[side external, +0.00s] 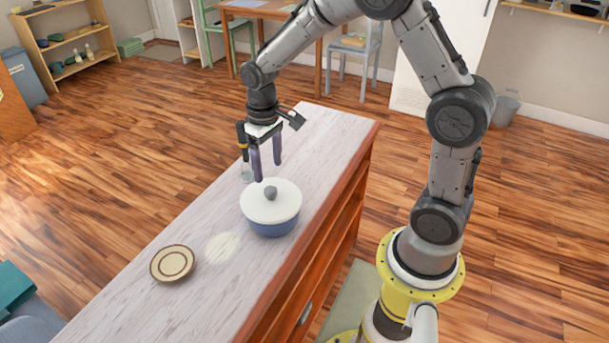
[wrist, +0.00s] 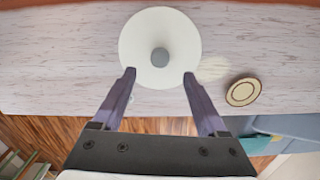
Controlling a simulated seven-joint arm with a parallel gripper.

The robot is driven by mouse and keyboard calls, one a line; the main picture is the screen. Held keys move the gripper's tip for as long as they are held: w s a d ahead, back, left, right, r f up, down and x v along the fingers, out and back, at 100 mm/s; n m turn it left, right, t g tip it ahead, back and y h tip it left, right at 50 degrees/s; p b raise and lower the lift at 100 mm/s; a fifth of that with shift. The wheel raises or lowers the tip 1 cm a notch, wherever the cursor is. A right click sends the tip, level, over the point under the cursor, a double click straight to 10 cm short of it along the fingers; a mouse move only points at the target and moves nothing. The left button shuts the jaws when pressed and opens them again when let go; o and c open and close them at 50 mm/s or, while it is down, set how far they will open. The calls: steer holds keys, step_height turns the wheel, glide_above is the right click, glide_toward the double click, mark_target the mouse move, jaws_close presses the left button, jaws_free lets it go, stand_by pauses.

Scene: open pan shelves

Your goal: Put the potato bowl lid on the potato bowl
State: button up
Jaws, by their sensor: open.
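The potato bowl (side external: 272,227) is blue and stands upright on the counter. The white round potato bowl lid (side external: 257,206) with a grey knob (side external: 270,193) rests on top of it and looks level. In the wrist view the lid (wrist: 160,25) covers the bowl, with its knob (wrist: 160,57) between and beyond the fingertips. My gripper (side external: 266,172) is open and empty, with its fingers pointing down, above and just behind the lid. In the wrist view my gripper (wrist: 158,74) has its fingers wide apart. The bowl's inside is hidden by the lid.
A beige plate with a brown ring (side external: 172,263) lies left of the bowl on the pale wooden counter (side external: 120,300). A small clear glass item (side external: 247,174) stands behind the bowl, near the fingers. The counter's far end is clear.

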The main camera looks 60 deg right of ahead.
steer(key=shift+r, duration=0.4)
step_height(320, 180, up, 18)
steer(key=s+a+r+t, duration=0.1)
steer(key=s, duration=0.2)
steer(key=s+a+r+n+t, duration=0.1)
steer(key=s+a+r+t, duration=0.15)
steer(key=s, duration=0.65)
steer(key=s+a+f+t, duration=0.1)
steer(key=s+f+t, duration=0.1)
steer(key=s+f, duration=0.5)
steer(key=s, duration=0.2)
steer(key=shift+s+f, duration=0.3)
steer(key=shift+a, duration=0.1)
stand_by(1.2)
